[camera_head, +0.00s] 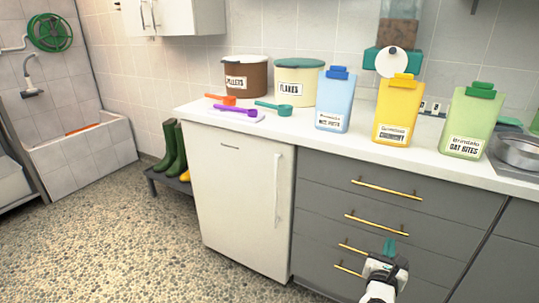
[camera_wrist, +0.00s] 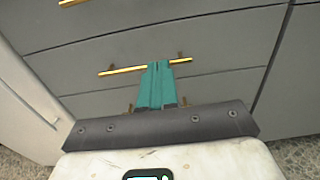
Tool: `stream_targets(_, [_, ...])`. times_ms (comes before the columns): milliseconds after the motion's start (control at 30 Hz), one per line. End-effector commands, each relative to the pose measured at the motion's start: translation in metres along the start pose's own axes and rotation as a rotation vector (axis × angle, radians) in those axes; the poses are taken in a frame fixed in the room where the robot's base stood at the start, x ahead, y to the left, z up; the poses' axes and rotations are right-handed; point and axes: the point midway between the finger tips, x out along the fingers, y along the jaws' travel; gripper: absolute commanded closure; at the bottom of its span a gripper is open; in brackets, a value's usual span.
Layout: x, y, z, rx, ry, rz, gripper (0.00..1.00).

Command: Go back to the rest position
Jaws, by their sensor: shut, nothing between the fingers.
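My gripper (camera_head: 390,246) is low in front of the grey drawer unit (camera_head: 330,205), at the lower right of the head view. Its teal fingers are together, with nothing between them. In the wrist view my gripper (camera_wrist: 158,66) points at the drawer fronts. The fingertips overlap a brass drawer handle (camera_wrist: 115,71) in that picture; I cannot tell whether they touch it. All the drawers look closed.
A white fridge (camera_head: 240,205) stands left of the drawers. The counter (camera_head: 260,133) holds tubs, scoops, several food packs and a steel bowl (camera_head: 520,152). Green boots (camera_head: 175,148) stand on a low bench. The pebbled floor (camera_head: 110,235) at left is clear.

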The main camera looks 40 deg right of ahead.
Motion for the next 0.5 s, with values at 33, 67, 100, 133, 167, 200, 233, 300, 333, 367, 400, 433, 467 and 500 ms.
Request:
stream_targets(33, [0.0, 0.0, 0.0, 0.002, 0.0, 0.0, 1.0])
stream_targets(67, [0.0, 0.0, 0.0, 0.008, 0.001, -0.001, 1.0])
stream_targets(100, [-0.002, -0.001, 0.0, 0.029, 0.004, -0.006, 1.0])
stream_targets(133, [-0.003, -0.002, 0.001, 0.057, 0.007, -0.012, 1.0])
stream_targets(167, [-0.006, -0.003, 0.002, 0.095, 0.012, -0.019, 1.0])
stream_targets(200, [-0.01, -0.006, 0.002, 0.168, 0.023, -0.036, 1.0])
stream_targets(233, [-0.014, -0.009, 0.002, 0.236, 0.035, -0.052, 1.0])
stream_targets(300, [-0.027, -0.016, -0.001, 0.438, 0.077, -0.102, 1.0])
stream_targets(333, [-0.033, -0.02, -0.004, 0.538, 0.102, -0.131, 1.0])
stream_targets(367, [-0.04, -0.023, -0.009, 0.639, 0.131, -0.162, 1.0])
stream_targets(400, [-0.051, -0.027, -0.016, 0.775, 0.174, -0.208, 1.0])
stream_targets(433, [-0.059, -0.028, -0.022, 0.873, 0.21, -0.245, 1.0])
stream_targets(467, [-0.067, -0.03, -0.029, 0.967, 0.247, -0.285, 1.0])
stream_targets(500, [-0.08, -0.03, -0.04, 1.086, 0.302, -0.343, 1.0])
